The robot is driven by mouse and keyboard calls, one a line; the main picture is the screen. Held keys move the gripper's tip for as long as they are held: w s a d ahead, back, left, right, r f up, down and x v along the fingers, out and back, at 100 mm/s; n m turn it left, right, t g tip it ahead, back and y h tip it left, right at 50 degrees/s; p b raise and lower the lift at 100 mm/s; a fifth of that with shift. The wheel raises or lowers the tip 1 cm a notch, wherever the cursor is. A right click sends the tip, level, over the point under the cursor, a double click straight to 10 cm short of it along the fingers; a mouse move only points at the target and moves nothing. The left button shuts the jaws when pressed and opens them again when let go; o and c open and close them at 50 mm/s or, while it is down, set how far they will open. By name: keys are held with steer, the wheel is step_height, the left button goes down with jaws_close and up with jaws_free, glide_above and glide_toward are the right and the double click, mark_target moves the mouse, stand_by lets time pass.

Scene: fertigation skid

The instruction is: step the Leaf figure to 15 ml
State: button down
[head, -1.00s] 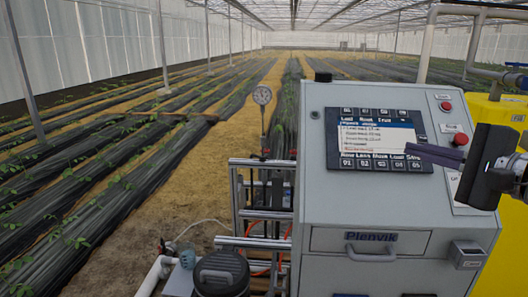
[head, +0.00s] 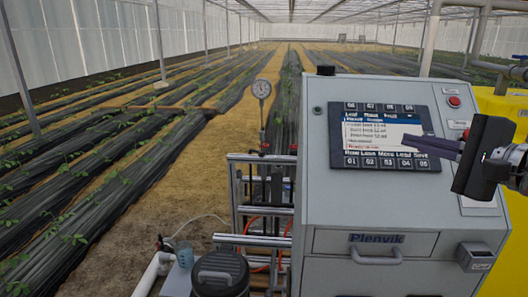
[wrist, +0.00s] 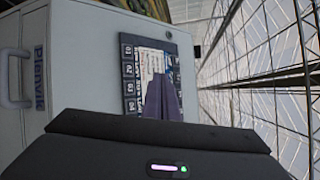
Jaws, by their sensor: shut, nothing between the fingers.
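The control panel (head: 336,155) on the grey cabinet has a small lit screen (head: 372,132) with a dark blue header and several lines of text, too small to read surely. A red line shows near its bottom. Numbered keys run above and below the screen. The lower labels look like Row, Less, More, Load and Save. My gripper (head: 408,142) is shut and empty, its fingers in front of the panel's right part and covering some of the screen's edge. In the wrist view the fingers cover part of the panel (wrist: 129,70); contact with a key cannot be told.
The cabinet has a red button (head: 454,101) at the upper right, a drawer handle (head: 376,257) below and a small grey box (head: 474,256) at the lower right. A yellow tank (head: 505,115) stands behind right. A gauge (head: 261,90) and metal frame stand left.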

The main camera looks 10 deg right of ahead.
steer(key=shift+w+f, duration=0.1)
glide_toward(379, 155)
steer(key=shift+a+r+x, duration=0.1)
steer(key=shift+r+x, duration=0.05)
steer(key=shift+x, duration=0.7)
steer(key=shift+a+r+x, duration=0.1)
steer(key=shift+a+x, duration=0.05)
steer(key=shift+x, duration=0.75)
stand_by(1.0)
steer(key=shift+w+f, duration=0.15)
steer(key=shift+w, duration=0.1)
steer(key=shift+w+d+f, duration=0.15)
steer(key=shift+w+f, duration=0.05)
steer(key=shift+f, duration=0.05)
stand_by(1.0)
steer(key=shift+s+r, duration=0.5)
steer(key=shift+r, duration=0.05)
stand_by(0.4)
steer(key=shift+s+a+r, duration=0.25)
steer(key=shift+s+r, duration=0.55)
steer(key=shift+r, duration=0.15)
steer(key=shift+s+a+r, duration=0.3)
steer(key=shift+s+r, duration=0.55)
steer(key=shift+r, duration=0.05)
